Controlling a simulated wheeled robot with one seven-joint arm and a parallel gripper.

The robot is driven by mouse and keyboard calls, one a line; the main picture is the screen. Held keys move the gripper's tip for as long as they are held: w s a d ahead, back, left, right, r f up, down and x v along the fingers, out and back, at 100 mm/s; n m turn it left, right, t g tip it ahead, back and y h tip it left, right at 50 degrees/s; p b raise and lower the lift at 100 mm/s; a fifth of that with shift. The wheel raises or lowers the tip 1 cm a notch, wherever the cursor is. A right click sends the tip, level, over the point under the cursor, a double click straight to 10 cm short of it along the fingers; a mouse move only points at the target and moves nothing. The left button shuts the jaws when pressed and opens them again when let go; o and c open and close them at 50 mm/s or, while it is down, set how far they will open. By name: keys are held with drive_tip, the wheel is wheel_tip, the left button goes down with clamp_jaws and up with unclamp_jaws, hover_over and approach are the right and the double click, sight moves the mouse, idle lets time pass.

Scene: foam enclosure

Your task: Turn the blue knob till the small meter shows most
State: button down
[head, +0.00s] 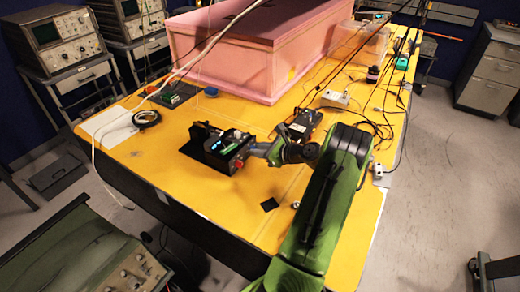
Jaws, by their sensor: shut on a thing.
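A small black instrument (192,150) stands on the yellow table, with a lit blue-white display (222,143) on it, which looks like the small meter. Its reading is too small to make out. A red part (238,165) shows on its right end. My gripper (250,151) reaches in from the right and is shut at the instrument's right side, on what seems to be the blue knob. The fingers hide the knob, and its blue colour cannot be made out from here.
A large pink foam enclosure (255,60) fills the table's back. A dark handheld device (303,122) lies behind my arm. A black tape roll (146,118) lies at left, and a small black square (269,205) in front. Cables (365,110) cross the right side.

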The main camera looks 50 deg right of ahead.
drive_tip(key=shift+a+f+n+h+b, duration=0.15)
drive_tip(key=shift+n+h+b, duration=0.75)
drive_tip(key=shift+n, duration=0.3)
drive_tip(key=shift+a+n+t+h+b, duration=0.1)
drive_tip(key=shift+n+t+h+b, duration=0.3)
drive_tip(key=shift+n+b, duration=0.5)
drive_tip(key=c, duration=0.9)
unclamp_jaws()
drive_tip(key=p+v, duration=0.1)
drive_tip(key=v, duration=1.5)
drive_tip(key=shift+a, duration=0.15)
drive_tip(key=shift+w, duration=0.1)
